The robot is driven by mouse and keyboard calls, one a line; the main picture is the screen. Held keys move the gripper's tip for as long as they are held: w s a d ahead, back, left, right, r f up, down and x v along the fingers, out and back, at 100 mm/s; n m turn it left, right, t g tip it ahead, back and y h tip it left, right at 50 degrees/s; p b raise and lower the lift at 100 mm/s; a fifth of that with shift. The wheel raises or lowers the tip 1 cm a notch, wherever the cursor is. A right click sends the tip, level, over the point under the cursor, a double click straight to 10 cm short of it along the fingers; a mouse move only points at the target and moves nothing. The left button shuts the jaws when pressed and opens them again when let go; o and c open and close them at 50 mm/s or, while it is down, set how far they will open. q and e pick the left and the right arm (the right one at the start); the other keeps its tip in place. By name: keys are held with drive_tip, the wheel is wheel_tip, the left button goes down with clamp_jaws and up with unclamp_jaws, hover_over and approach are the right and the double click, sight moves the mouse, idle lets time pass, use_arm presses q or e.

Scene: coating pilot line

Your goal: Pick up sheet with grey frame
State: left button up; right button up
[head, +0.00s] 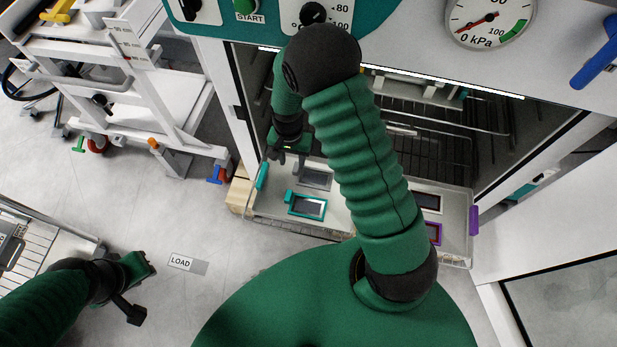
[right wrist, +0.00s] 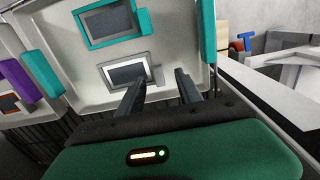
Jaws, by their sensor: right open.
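The sheet with the grey frame (head: 315,178) lies in a pale tray (head: 338,212) at the mouth of the open chamber. In the right wrist view this sheet (right wrist: 127,73) shows a dark grey middle and a small grey tab at its right side. My right gripper (head: 288,158) is open and empty, just left of the sheet in the head view. In the right wrist view its two fingers (right wrist: 160,84) point toward the tab, one on each side of it; contact cannot be told. My left gripper (head: 143,288) is open and empty over the floor at lower left.
The tray also holds a teal-framed sheet (head: 307,206), a purple-framed sheet (head: 434,234) and a dark red-framed sheet (head: 428,202). Teal and purple handles (head: 474,220) stand on its rim. The chamber has wire racks (head: 440,120). A white cart (head: 150,110) stands at left.

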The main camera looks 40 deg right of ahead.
sight(295, 171)
drive_tip(key=f+b, duration=0.1)
drive_tip(key=f, duration=0.2)
drive_tip(key=f+b, duration=0.1)
drive_tip(key=f, duration=0.1)
drive_tip(key=shift+s+d+b, duration=0.25)
drive_tip(key=shift+b, duration=0.05)
drive_tip(key=shift+f, duration=0.4)
drive_tip(key=shift+w+r, duration=0.1)
drive_tip(key=shift+c, duration=1)
clamp_jaws()
